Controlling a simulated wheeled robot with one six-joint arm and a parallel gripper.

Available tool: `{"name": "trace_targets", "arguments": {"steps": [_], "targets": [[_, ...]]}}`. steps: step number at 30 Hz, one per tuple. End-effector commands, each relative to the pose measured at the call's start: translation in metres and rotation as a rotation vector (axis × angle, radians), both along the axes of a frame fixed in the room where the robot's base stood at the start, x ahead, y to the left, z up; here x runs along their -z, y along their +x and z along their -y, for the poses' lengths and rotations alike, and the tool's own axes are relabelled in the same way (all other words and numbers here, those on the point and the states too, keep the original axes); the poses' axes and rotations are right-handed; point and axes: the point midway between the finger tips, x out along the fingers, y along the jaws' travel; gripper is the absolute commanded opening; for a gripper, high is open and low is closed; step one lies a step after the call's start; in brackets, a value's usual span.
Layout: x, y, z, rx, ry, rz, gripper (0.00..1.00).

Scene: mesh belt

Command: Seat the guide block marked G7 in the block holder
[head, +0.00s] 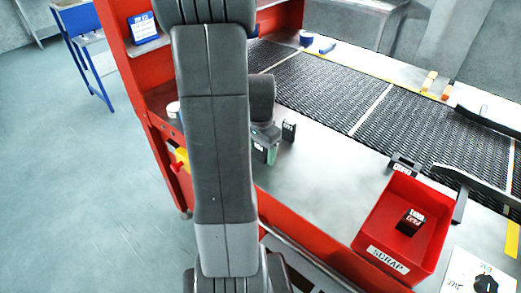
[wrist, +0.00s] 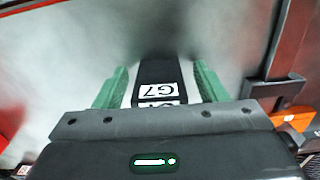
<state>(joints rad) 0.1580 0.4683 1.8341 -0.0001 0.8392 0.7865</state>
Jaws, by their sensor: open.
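The guide block marked G7 (wrist: 157,72) is black with white labels and stands between the green fingers of my gripper (wrist: 160,85) in the wrist view. The fingers are open, with a pale gap showing beside the block. In the head view, my gripper (head: 268,150) is low over the steel table, beside a dark upright block (head: 289,130) with a small white label, too small to read. A dark bracket with a white label (head: 403,165) at the belt's near edge looks like the block holder; its label is not readable.
A red scrap bin (head: 368,225) at the right holds a dark block (head: 410,222) with a red and white label. The black mesh belt (head: 330,88) runs behind the table. The steel table (head: 320,170) is clear between my gripper and the bin.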

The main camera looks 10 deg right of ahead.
Motion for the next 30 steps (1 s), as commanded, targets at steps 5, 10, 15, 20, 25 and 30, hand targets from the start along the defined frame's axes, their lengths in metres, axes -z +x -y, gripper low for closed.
{"name": "trace_targets", "arguments": {"steps": [5,10,15,20,25,30], "targets": [[0.003,0.0,0.0,0.0,0.0,0.0,0.65],[0.002,0.0,0.0,-0.001,0.0,0.0,0.5],[0.002,0.0,0.0,-0.001,0.0,0.0,0.16],[0.002,0.0,0.0,-0.001,0.0,0.0,0.16],[-0.003,0.001,0.0,-0.001,0.0,0.003,0.16],[-0.027,0.001,0.0,-0.001,-0.001,0.007,0.16]]}}
